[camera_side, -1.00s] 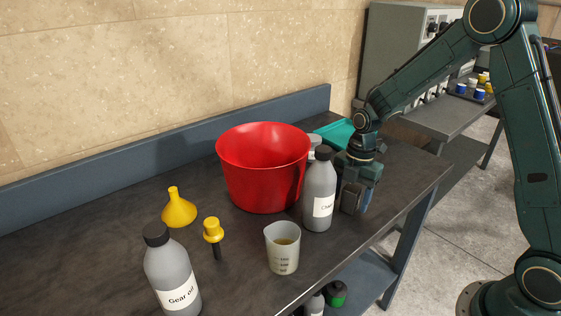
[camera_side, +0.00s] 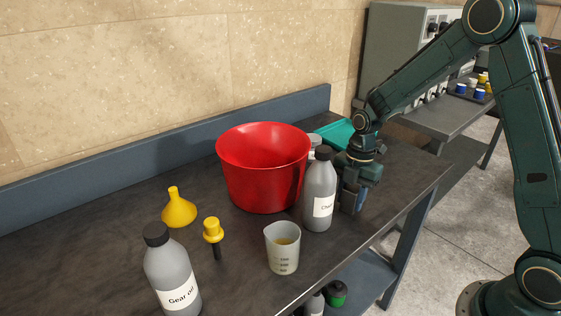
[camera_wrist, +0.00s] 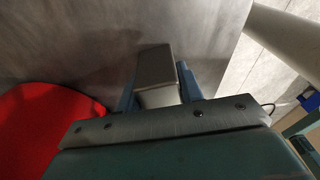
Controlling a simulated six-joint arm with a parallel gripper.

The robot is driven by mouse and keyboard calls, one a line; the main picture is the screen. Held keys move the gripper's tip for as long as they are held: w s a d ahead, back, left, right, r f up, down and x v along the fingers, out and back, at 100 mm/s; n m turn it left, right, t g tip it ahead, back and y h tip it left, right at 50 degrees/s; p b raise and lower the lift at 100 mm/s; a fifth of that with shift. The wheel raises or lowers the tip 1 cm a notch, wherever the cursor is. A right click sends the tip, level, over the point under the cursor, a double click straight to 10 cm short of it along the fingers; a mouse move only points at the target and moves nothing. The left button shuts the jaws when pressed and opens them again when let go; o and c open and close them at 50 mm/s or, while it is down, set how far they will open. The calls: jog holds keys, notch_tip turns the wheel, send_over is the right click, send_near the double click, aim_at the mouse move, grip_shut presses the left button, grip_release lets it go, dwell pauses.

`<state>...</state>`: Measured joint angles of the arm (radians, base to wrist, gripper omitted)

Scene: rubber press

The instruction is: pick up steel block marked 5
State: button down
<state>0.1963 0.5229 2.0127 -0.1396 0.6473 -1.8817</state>
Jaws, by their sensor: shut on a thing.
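In the wrist view, a plain grey metal block (camera_wrist: 157,68) sits between the two blue fingers of my gripper (camera_wrist: 160,88). The gripper is shut on it. No number shows on the faces in view, so I cannot read a 5. In the side view the block is largely hidden by the fingers and the bottle. I cannot tell whether it still touches the bench.
The grey bottle (camera_side: 319,190) stands close left of my gripper. A red bucket (camera_side: 255,185) stands behind it, with a teal item (camera_side: 335,133) beyond.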

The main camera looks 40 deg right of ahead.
aim_at(352, 187)
jog(key=shift+r, duration=0.2)
notch_tip(352, 187, up, 20)
jog(key=shift+f, duration=0.15)
dwell(0.7)
jog(key=shift+w, duration=0.1)
dwell(0.6)
